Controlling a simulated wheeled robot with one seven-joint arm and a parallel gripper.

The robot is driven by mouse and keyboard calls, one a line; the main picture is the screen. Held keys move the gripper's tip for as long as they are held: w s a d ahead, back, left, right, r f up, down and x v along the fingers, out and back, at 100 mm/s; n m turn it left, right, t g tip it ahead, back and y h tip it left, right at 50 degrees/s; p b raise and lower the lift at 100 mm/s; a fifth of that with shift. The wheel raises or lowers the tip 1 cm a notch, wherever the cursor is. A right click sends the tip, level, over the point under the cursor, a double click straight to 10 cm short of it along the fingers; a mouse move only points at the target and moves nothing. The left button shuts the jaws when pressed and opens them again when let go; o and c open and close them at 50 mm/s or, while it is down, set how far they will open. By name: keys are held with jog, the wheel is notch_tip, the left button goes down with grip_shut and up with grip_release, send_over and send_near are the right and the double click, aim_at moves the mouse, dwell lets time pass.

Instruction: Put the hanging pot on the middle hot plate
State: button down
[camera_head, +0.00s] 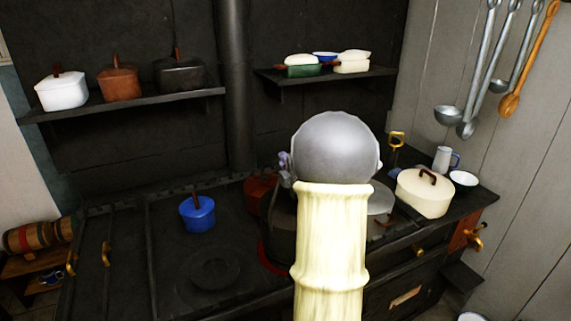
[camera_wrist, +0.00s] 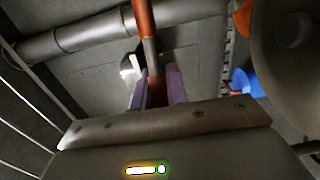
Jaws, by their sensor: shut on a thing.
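My gripper (camera_head: 285,172) shows partly at the left edge of my arm's grey wrist in the head view. In the wrist view its purple fingers (camera_wrist: 156,90) are shut on a reddish-brown handle (camera_wrist: 146,28). A dark pot (camera_head: 281,228) is below the gripper, its right side hidden by my arm. A thin handle line rises from it towards the gripper. The middle hot plate (camera_head: 267,260) shows only as a red rim at the pot's lower left. I cannot tell whether the pot touches it.
A blue pot (camera_head: 197,213) stands behind the bare left hot plate (camera_head: 214,269). A reddish pot (camera_head: 261,190) is behind the dark pot. A cream lidded pot (camera_head: 425,193) stands at the right. Shelves with pots (camera_head: 120,102) line the back wall; ladles (camera_head: 448,115) hang at the right.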

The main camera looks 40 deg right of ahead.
jog(key=shift+f+b, duration=0.15)
jog(key=shift+b, duration=0.15)
jog(key=c, duration=1.3)
grip_release()
jog(key=shift+s, duration=0.1)
jog(key=b+v, duration=0.4)
jog(key=v, duration=1.3)
jog(key=shift+s+f, duration=0.15)
jog(key=shift+s, duration=0.05)
jog(key=shift+w+a, duration=0.1)
